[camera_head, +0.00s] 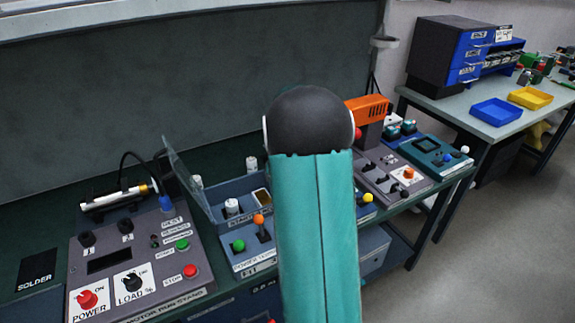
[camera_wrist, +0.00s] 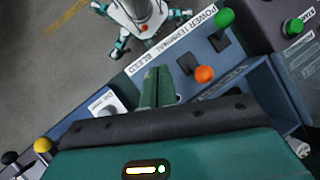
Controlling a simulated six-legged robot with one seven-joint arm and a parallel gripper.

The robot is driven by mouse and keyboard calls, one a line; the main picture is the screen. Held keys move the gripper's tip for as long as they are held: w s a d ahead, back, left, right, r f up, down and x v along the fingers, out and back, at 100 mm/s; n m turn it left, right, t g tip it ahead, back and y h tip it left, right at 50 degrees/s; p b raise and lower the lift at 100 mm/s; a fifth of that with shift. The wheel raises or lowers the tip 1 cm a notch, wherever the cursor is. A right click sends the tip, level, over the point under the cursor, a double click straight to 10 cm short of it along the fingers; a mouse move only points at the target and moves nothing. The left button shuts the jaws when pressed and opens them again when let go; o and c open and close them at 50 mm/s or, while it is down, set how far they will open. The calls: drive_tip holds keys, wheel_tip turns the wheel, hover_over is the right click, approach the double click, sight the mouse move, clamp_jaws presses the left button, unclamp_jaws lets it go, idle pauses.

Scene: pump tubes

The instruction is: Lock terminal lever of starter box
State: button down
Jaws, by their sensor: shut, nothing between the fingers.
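The blue-grey starter box (camera_head: 253,268) stands on the bench in the head view, partly hidden by my arm. Its front panel carries a lever with a green knob (camera_head: 238,246) and a lever with an orange knob (camera_head: 258,219). In the wrist view the panel label (camera_wrist: 172,40) reads POWER TERMINAL BLEED; the green knob (camera_wrist: 224,17) and orange knob (camera_wrist: 204,74) show below it. My gripper (camera_wrist: 158,84) is shut and empty, over the panel just left of the orange knob. Contact with a lever cannot be told. My arm hides the gripper in the head view.
A grey motor run stand (camera_head: 135,262) with red and green buttons stands left of the box. An open, upright lid (camera_head: 188,180) rises at the box's left. An orange device (camera_head: 369,110) and a teal box (camera_head: 430,152) stand to the right. Open floor (camera_head: 480,250) lies in front.

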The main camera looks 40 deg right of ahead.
drive_tip(key=w+d+r, duration=0.4)
drive_tip(key=w+r, duration=0.1)
drive_tip(key=r, duration=0.2)
drive_tip(key=shift+w+d, duration=0.25)
drive_tip(key=shift+d, duration=0.1)
drive_tip(key=s+a+r+n+t+h, duration=0.2)
drive_tip(key=a+r, duration=0.2)
drive_tip(key=a, duration=0.4)
drive_tip(key=s+a+r+n+t+h, duration=0.15)
drive_tip(key=a+r, duration=0.25)
drive_tip(key=a, duration=0.5)
drive_tip(key=s+a+f+n+t+h, duration=0.1)
drive_tip(key=s+a+n+t, duration=0.3)
drive_tip(key=s+a, duration=0.7)
drive_tip(key=a+t, duration=0.2)
drive_tip(key=a, duration=0.1)
drive_tip(key=shift+s+a+h, duration=0.25)
drive_tip(key=shift+s+h, duration=0.05)
drive_tip(key=shift+h, duration=0.05)
